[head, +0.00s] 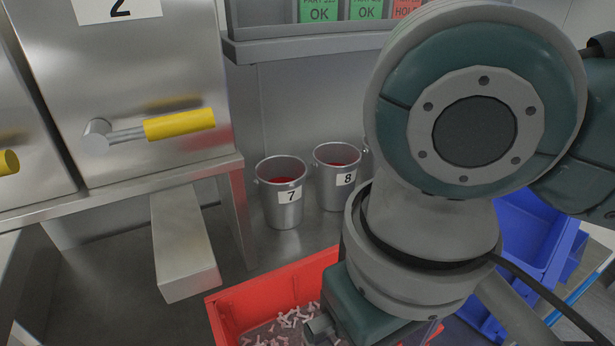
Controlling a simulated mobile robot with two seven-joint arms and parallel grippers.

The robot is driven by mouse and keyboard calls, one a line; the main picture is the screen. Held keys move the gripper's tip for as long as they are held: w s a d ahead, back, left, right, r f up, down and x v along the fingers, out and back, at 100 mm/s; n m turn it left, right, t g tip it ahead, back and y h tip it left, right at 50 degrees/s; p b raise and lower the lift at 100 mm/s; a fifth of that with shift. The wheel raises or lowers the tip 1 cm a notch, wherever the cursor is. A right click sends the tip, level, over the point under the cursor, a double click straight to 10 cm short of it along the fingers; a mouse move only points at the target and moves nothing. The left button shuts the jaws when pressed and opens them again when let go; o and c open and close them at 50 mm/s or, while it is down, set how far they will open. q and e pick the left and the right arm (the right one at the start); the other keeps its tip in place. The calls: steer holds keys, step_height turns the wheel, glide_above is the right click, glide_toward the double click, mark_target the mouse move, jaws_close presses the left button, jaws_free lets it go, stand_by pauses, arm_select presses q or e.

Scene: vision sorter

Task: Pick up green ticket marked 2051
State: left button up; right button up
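Two green cards reading OK stand on the shelf at the top edge, a left one (319,10) and a right one (366,9). Their upper lines are cut off or too small to read surely, and I cannot make out 2051 on either. My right arm fills the right half of the view, in front of the shelf's right part. A small grey part of my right gripper (319,327) shows low down over the red bin (228,305); its fingertips are not clear, so its opening cannot be told. My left gripper is out of view.
A red HOLD card (406,8) stands beside the green ones on the grey shelf (300,48). Metal buckets 7 (284,212) and 8 (334,195) stand below. The red bin holds small pale parts. A blue bin (535,235) is at right; a yellow-handled metal cabinet (150,75) is at left.

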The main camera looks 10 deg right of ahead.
steer(key=f, duration=0.3)
steer(key=shift+d, duration=0.25)
step_height(320, 180, down, 5)
steer(key=shift+d+f+b, duration=0.1)
steer(key=shift+d+b, duration=0.05)
steer(key=shift+b, duration=0.5)
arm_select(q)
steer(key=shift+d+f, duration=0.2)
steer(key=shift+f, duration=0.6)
arm_select(e)
steer(key=shift+c, duration=0.4)
steer(key=shift+c, duration=0.8)
steer(key=c, duration=0.9)
steer(key=shift+c, duration=0.2)
